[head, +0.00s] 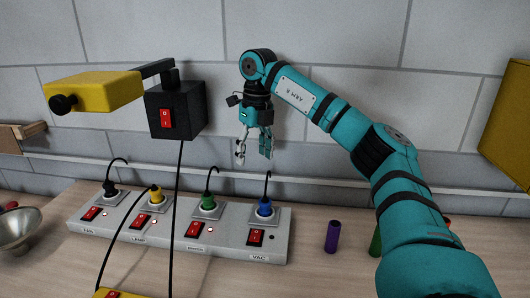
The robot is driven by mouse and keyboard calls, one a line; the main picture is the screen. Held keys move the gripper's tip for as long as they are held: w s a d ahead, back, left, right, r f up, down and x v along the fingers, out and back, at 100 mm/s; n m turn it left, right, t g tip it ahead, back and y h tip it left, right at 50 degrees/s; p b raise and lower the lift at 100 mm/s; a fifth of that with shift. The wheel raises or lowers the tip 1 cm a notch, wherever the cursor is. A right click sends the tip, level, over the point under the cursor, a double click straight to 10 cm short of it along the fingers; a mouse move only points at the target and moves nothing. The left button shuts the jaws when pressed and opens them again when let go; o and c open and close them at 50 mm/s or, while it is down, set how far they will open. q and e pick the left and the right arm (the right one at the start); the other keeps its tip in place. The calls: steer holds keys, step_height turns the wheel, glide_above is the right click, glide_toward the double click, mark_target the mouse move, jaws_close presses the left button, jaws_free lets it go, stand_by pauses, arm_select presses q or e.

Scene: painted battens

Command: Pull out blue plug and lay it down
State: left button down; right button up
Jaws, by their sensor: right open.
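The blue plug (265,208) sits upright in the rightmost socket of the grey power strip (150,235), with a black cord curving up from it. My right gripper (254,158) is open and empty. It points down and appears above and slightly left of the blue plug, apart from it. The switch (255,238) below the blue plug is red, and the label under it reads VAC. My left gripper is not in view.
Black (110,189), yellow (155,195) and green (208,201) plugs fill the other sockets. A black switch box (175,110) with a hanging cord stands left of my right gripper. A purple cylinder (332,237) stands right of the strip. A metal bowl (18,229) is at far left.

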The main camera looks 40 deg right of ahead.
steer(key=s+d, duration=0.1)
steer(key=d, duration=0.2)
steer(key=b, duration=0.2)
glide_above(265, 201)
step_height(265, 201, down, 4)
steer(key=shift+m+g+h, duration=0.3)
step_height(265, 201, down, 12)
steer(key=shift+f+p, duration=0.2)
steer(key=shift+p, duration=0.3)
jaws_close()
steer(key=c, duration=0.9)
jaws_free()
jaws_close()
steer(key=shift+r, duration=0.1)
steer(key=shift+d, duration=0.1)
